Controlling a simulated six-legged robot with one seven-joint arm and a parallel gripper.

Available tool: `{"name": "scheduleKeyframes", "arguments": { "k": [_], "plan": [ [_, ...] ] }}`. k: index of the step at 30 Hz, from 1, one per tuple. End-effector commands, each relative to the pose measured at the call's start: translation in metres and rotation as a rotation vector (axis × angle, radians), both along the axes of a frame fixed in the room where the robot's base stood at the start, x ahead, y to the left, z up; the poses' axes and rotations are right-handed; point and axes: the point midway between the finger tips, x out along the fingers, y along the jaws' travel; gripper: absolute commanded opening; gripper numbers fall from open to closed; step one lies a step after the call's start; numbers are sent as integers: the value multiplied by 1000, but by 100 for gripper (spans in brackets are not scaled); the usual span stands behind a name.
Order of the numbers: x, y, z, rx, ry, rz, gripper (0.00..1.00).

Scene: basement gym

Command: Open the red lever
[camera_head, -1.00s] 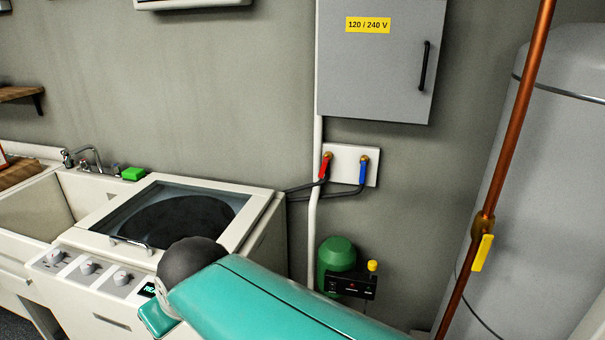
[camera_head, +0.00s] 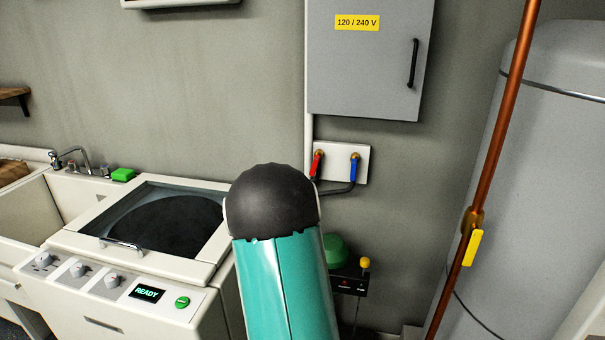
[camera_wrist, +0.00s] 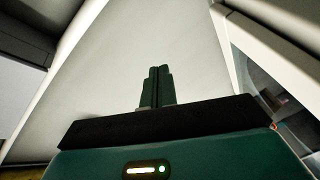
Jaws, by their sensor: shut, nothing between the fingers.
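The red lever (camera_head: 317,164) is on a white wall plate (camera_head: 337,152) below the grey electrical box, to the left of a blue lever (camera_head: 354,167). The red lever points down with a slight tilt, and my arm's black joint partly covers the space just below and left of it. My gripper (camera_wrist: 160,72) shows in the wrist view with its two green fingers together and nothing between them. A pale flat surface fills the view behind the fingers. The red lever is not seen in the wrist view. The head view does not show my gripper.
A white washer (camera_head: 160,262) with a dark glass lid stands left of my arm. A copper pipe (camera_head: 495,135) with a yellow handle (camera_head: 473,248) and a grey tank (camera_head: 545,180) stand at the right. A green object (camera_head: 335,250) and a small black panel (camera_head: 350,281) sit below the plate.

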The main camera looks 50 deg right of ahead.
Motion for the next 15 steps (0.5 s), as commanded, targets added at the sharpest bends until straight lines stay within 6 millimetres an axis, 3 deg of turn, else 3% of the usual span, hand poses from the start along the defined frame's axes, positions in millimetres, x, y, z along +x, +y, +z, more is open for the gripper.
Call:
{"name": "scheduleKeyframes", "arguments": {
  "k": [1,3,6,10,15],
  "plan": [
    [-8,-24,-14,-63,15,-20,0],
    [-16,-48,-25,-147,28,-39,0],
    [-26,-70,-35,-235,43,-57,0],
    [-31,-81,-39,-286,50,-66,0],
    [-23,-91,-38,-290,50,-65,0]
  ]
}}
